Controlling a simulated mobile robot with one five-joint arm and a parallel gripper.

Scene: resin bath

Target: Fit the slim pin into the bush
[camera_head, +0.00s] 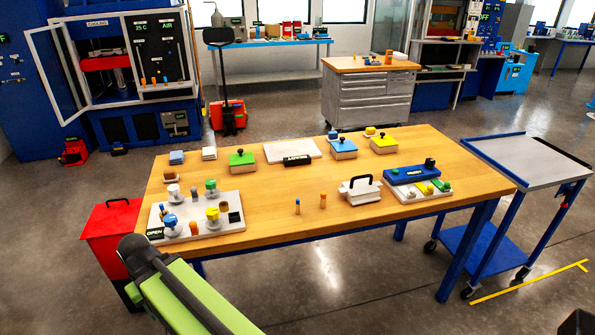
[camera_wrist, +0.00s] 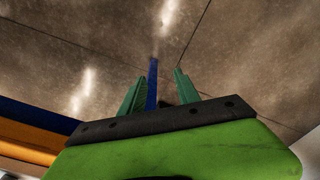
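Two small upright pins stand apart on the wooden table in the head view, a blue one (camera_head: 297,206) that looks slimmer and an orange one (camera_head: 322,201). A white plate (camera_head: 205,240) at the table's left end carries several coloured knobs and small fittings. My gripper (camera_wrist: 160,88) shows only in the wrist view. Its two green fingers are apart, with nothing visibly held. A blue bar between them looks like a table leg behind.
The wooden table (camera_head: 270,225) also bears a white handled block (camera_head: 360,190), a blue box (camera_head: 411,174) and several lidded boxes at the back. A red bin (camera_head: 108,235) stands at its left, a grey-topped trolley (camera_head: 525,158) at its right. The table's front middle is mostly clear.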

